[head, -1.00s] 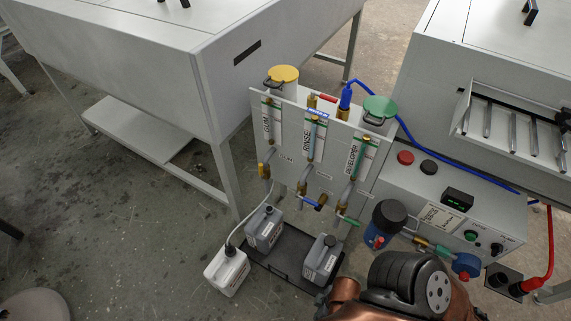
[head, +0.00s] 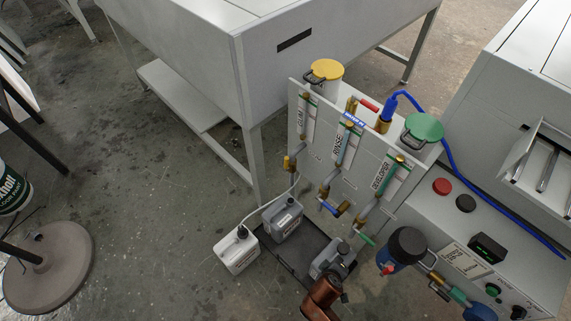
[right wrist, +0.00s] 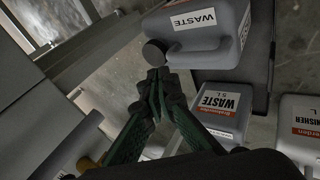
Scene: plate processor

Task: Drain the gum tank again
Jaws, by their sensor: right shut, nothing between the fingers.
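The gum tank (head: 326,69) with a yellow lid stands behind the left end of the white panel, above the GUM gauge (head: 303,118). A brass gum valve (head: 289,163) sits below the gauge. A pale hose (head: 272,203) runs from there to a white jug (head: 237,254). Two grey WASTE jugs stand on a dark tray (head: 295,262): one beside the white jug (head: 287,222), one farther right (head: 331,260). In the right wrist view my right gripper (right wrist: 156,78) is shut and empty, its tips close to the black cap (right wrist: 154,52) of a WASTE jug (right wrist: 205,30); contact is unclear.
A blue rinse valve (head: 328,206) and green developer valve (head: 364,238) hang low on the panel. A dark-capped blue filter (head: 403,246) and the control box (head: 455,225) stand at right. A round stand base (head: 55,270) is at left. The floor between is clear.

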